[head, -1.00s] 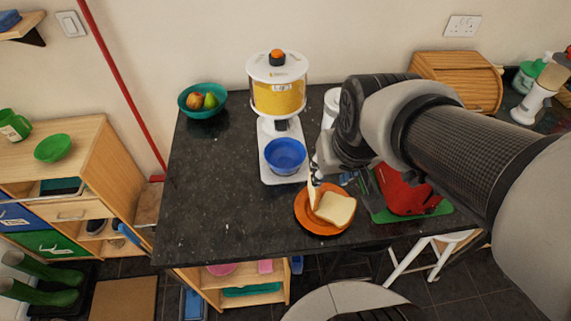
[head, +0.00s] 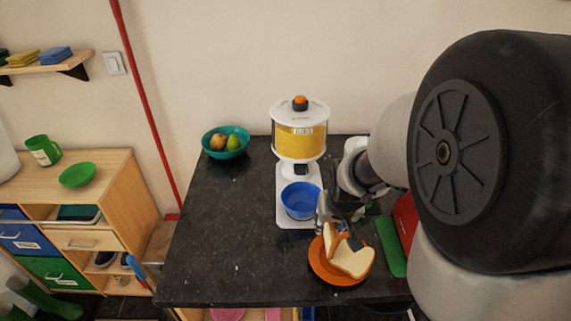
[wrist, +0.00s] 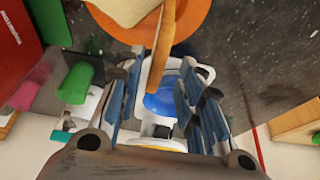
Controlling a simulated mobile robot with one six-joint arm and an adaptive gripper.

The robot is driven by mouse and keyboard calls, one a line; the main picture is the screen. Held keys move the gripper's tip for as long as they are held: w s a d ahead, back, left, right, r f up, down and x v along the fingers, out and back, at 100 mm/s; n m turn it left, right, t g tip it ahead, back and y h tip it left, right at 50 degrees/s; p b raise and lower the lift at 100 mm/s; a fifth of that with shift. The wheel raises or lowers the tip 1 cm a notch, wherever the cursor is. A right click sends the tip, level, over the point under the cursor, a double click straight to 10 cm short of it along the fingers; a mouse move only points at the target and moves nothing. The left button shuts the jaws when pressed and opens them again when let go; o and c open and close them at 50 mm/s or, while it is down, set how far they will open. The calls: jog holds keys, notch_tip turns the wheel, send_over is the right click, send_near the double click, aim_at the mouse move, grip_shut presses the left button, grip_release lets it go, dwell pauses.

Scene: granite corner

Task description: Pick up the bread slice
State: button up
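An orange plate (head: 325,272) lies near the front edge of the dark counter. One bread slice (head: 352,262) lies flat on it; part of it shows at the top of the wrist view (wrist: 125,8). A second bread slice (head: 333,240) stands tilted, edge up, beside it. In the wrist view this slice (wrist: 164,42) is seen edge-on, its near end between my fingers. My gripper (wrist: 160,98) is open, with blue-padded fingers apart and gaps on both sides of the slice.
A dispenser (head: 300,130) with a blue bowl (head: 300,201) stands close behind the plate. A green board (head: 390,246) and a red object (head: 404,218) lie to the right. A teal fruit bowl (head: 225,152) is at the back left. The counter's left side is clear.

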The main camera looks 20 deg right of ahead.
jog(key=b+x, duration=0.1)
jog(key=x, duration=0.1)
jog(key=b+x, duration=0.1)
jog(key=x, duration=0.2)
jog(key=shift+s+d+f, duration=0.1)
jog(key=shift+d+f, duration=0.15)
jog(key=shift+w+f, duration=0.2)
jog(key=shift+f, duration=0.1)
jog(key=shift+r, duration=0.1)
jog(key=shift+c, duration=0.3)
grip_shut()
